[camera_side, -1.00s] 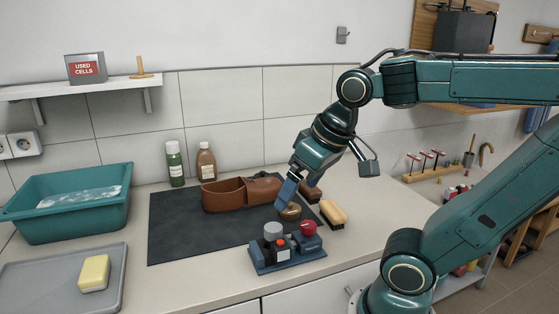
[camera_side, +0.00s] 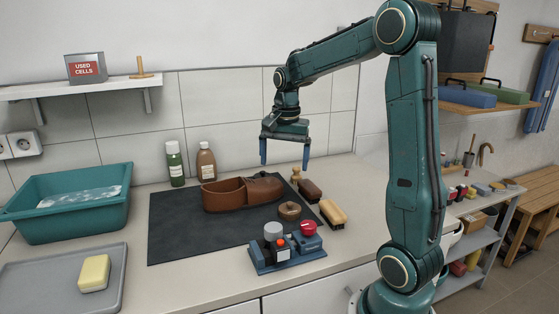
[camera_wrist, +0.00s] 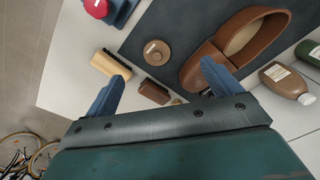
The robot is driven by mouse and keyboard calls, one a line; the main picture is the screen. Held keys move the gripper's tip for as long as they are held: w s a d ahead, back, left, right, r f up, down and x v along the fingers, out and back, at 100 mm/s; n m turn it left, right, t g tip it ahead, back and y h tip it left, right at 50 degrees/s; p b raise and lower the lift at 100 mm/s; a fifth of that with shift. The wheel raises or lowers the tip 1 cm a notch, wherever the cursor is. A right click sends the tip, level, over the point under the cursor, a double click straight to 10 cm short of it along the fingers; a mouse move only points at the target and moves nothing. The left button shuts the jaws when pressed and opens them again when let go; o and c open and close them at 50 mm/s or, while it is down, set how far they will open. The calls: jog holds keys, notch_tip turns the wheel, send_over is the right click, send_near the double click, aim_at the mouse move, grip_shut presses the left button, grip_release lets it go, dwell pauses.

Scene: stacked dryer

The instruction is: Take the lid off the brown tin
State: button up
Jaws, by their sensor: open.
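The brown tin (camera_side: 289,212) sits on the right part of the dark mat (camera_side: 180,235), with its round lid and small knob on top. In the wrist view the tin (camera_wrist: 157,52) shows from above, beyond the fingertips and between them. My gripper (camera_side: 285,158) is open and empty, pointing down in the air above and behind the tin, apart from it. In the wrist view its two blue fingers (camera_wrist: 165,80) are spread wide.
A brown shoe (camera_side: 240,194) lies left of the tin. Two brushes (camera_side: 332,213) lie to its right. A blue device with a red knob (camera_side: 287,250) stands in front. Two bottles (camera_side: 206,162), a teal basin (camera_side: 75,205) and a grey tray with soap (camera_side: 55,290) are further left.

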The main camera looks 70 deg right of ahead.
jog(key=d, duration=0.1)
jog(key=d+f+m, duration=0.2)
jog(key=d, duration=0.1)
jog(key=shift+w+d+f+g, duration=0.1)
jog(key=shift+f+g, duration=0.1)
jog(key=shift+g, duration=0.1)
jog(key=shift+f, duration=0.1)
send_over(290, 203)
jog(key=shift+w+a+f, duration=0.1)
jog(key=shift+f, duration=2)
jog(key=shift+w+a+f, duration=0.1)
jog(key=shift+f, duration=2)
jog(key=shift+s+d+f, duration=0.1)
jog(key=shift+f, duration=1.2)
jog(key=shift+s+f, duration=0.1)
jog(key=shift+f, duration=1.2)
jog(key=c, duration=1)
